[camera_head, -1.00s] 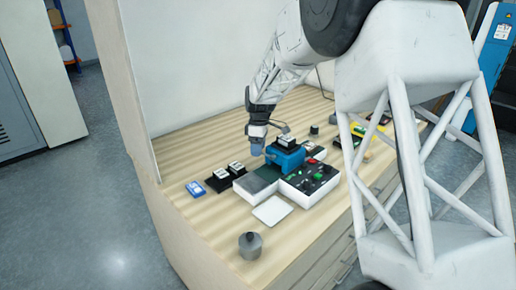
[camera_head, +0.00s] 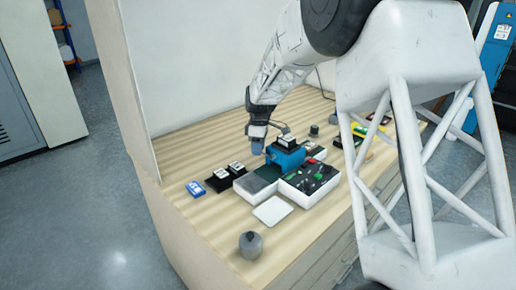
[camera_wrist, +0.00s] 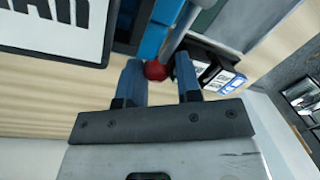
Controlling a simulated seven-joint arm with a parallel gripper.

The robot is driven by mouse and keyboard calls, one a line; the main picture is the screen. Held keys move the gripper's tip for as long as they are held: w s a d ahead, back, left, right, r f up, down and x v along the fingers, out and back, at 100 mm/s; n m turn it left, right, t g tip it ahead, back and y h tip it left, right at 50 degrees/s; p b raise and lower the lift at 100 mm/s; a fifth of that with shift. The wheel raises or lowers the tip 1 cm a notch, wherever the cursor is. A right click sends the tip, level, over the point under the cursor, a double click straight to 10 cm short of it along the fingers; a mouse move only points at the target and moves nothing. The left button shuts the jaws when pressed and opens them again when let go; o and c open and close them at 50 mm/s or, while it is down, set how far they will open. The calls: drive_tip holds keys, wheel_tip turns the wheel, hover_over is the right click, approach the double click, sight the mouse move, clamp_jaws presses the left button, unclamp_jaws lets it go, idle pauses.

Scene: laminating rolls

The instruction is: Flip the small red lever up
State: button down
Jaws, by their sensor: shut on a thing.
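The small red lever shows as a round red knob (camera_wrist: 156,70) in the wrist view, with a grey rod (camera_wrist: 181,28) running up from beside it. My gripper (camera_wrist: 159,68) has its two blue fingers on either side of the knob and is shut on it. The blue laminating machine (camera_wrist: 152,40) is just beyond the fingers. In the head view my gripper (camera_head: 257,148) is low at the left end of the blue machine (camera_head: 285,156). The lever cannot be made out there, and its exact tilt is unclear.
A control box (camera_head: 311,178) with buttons stands in front of the machine. A white pad (camera_head: 272,210), a grey weight (camera_head: 250,243), a blue card (camera_head: 195,188) and black blocks with white labels (camera_head: 218,175) lie around. The table's front left is mostly clear.

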drive_tip(key=shift+r, duration=0.15)
drive_tip(key=shift+s+d+r+t+y, duration=0.1)
drive_tip(key=shift+d+r+t+y, duration=0.1)
drive_tip(key=shift+r+t+y, duration=0.4)
drive_tip(key=shift+s+d+r+t+y, duration=0.15)
drive_tip(key=shift+r+t+y, duration=0.25)
drive_tip(key=shift+t+y, duration=0.25)
drive_tip(key=shift+s+d+r+n+t+y, duration=0.2)
drive_tip(key=shift+r+t+y, duration=0.2)
drive_tip(key=shift+t+y, duration=0.2)
drive_tip(key=shift+s+d+r+n+t+y, duration=0.1)
drive_tip(key=shift+d+r+t+y, duration=0.1)
drive_tip(key=shift+r+t+y, duration=0.25)
drive_tip(key=shift+f, duration=0.1)
drive_tip(key=c, duration=0.8)
unclamp_jaws()
drive_tip(key=shift+s, duration=0.1)
drive_tip(key=shift+v, duration=3.9)
